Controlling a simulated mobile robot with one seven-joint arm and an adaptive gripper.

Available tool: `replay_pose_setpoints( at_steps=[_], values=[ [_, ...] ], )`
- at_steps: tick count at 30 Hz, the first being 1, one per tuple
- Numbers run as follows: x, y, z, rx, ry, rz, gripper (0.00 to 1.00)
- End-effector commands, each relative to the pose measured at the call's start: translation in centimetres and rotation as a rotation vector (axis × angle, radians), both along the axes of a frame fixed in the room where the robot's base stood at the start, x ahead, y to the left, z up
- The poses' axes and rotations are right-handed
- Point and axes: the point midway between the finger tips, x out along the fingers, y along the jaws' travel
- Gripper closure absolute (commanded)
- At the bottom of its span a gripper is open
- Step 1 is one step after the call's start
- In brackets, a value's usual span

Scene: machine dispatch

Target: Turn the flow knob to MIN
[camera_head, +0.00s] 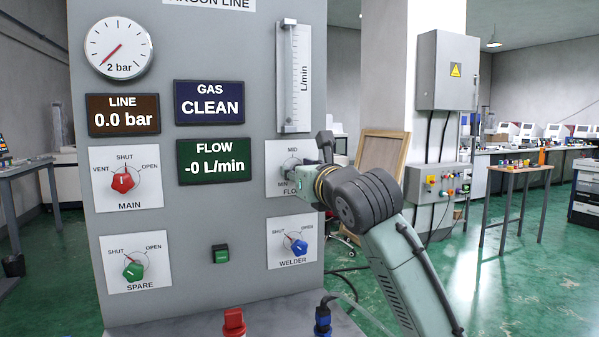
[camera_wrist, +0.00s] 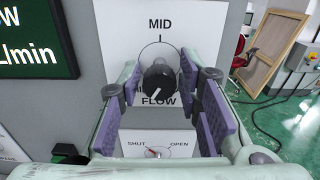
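The black flow knob (camera_wrist: 158,82) sits on its white FLOW plate (camera_wrist: 115,30), with MID marked above it. Its white pointer mark points to the lower left. My gripper (camera_wrist: 160,76) is open, with a purple-padded finger on each side of the knob; I cannot tell whether either pad touches it. The left finger hides the MIN side of the plate in the wrist view. In the head view my gripper (camera_head: 305,190) covers the knob, and the MIN label shows at the plate's lower left. The flow display (camera_head: 213,162) reads -0 L/min.
The WELDER knob (camera_head: 298,247) is blue and lies below. The red MAIN knob (camera_head: 122,182) and green SPARE knob (camera_head: 132,270) are at left. A glass flow tube (camera_head: 295,75) stands above the FLOW plate. The line display (camera_head: 123,115) reads 0.0 bar.

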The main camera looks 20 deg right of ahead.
Motion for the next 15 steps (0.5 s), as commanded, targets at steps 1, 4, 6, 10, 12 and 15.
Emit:
replay_pose_setpoints(
  at_steps=[1,4,6,10,12,15],
  values=[
    [-0.01,0.00,0.03,0.000,-0.001,0.000,0.63],
    [-0.01,0.00,0.06,0.000,-0.001,0.000,0.58],
    [-0.01,0.01,0.07,0.000,-0.001,0.000,0.58],
    [-0.01,0.01,0.09,0.000,-0.002,0.000,0.58],
    [-0.09,0.00,0.10,0.000,-0.002,0.000,0.58],
    [-0.73,-0.05,0.14,0.000,-0.004,0.000,0.58]
  ],
)
